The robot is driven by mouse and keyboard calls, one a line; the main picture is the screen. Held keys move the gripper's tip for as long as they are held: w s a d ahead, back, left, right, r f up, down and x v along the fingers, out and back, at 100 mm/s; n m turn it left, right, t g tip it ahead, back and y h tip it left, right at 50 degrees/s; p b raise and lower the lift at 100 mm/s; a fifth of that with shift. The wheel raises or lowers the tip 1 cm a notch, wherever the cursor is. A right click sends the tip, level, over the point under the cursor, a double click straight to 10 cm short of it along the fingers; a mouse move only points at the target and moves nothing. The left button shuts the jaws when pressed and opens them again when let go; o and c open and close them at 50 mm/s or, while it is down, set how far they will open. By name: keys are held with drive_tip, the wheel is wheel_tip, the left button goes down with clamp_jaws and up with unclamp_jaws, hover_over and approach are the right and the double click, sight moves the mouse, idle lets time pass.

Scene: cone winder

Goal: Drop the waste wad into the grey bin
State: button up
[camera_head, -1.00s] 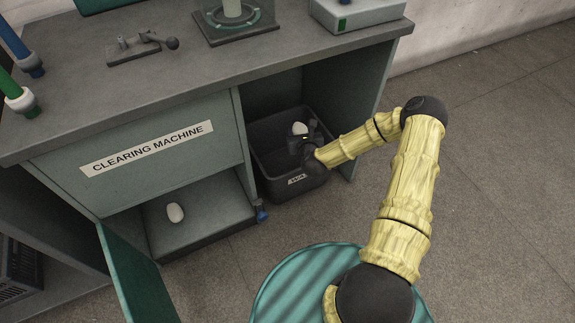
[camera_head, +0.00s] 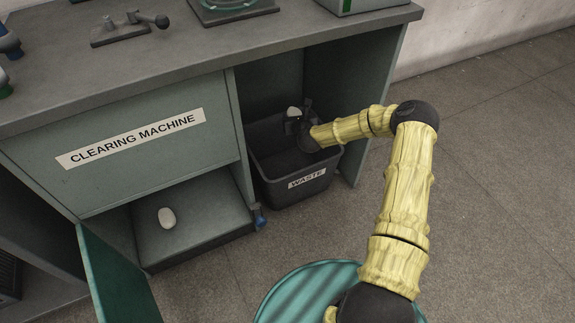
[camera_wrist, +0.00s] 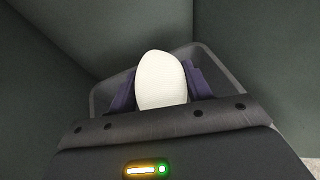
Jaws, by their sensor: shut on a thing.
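The waste wad (camera_wrist: 161,82) is a smooth, whitish oval held between my gripper's fingers; it also shows in the head view (camera_head: 293,112). My gripper (camera_head: 297,122) is shut on it, above the back part of the grey bin (camera_head: 307,184). The bin carries a "WASTE" label on its front and stands in the open bay under the bench. In the wrist view the bin's rim (camera_wrist: 233,82) shows behind and beside the wad. The bin's floor is mostly hidden there by my gripper.
A green door (camera_head: 117,275) stands open at lower left. The bay's side walls and the worktop (camera_head: 200,62) enclose the bin closely. Open floor lies to the right.

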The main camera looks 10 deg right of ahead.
wheel_tip(320, 180, down, 6)
drive_tip(key=b, duration=0.4)
drive_tip(key=shift+r, duration=0.2)
drive_tip(key=o, duration=1)
drive_tip(key=p+v, duration=0.8)
drive_tip(key=v, duration=0.9)
drive_tip(key=shift+s+r, duration=0.2)
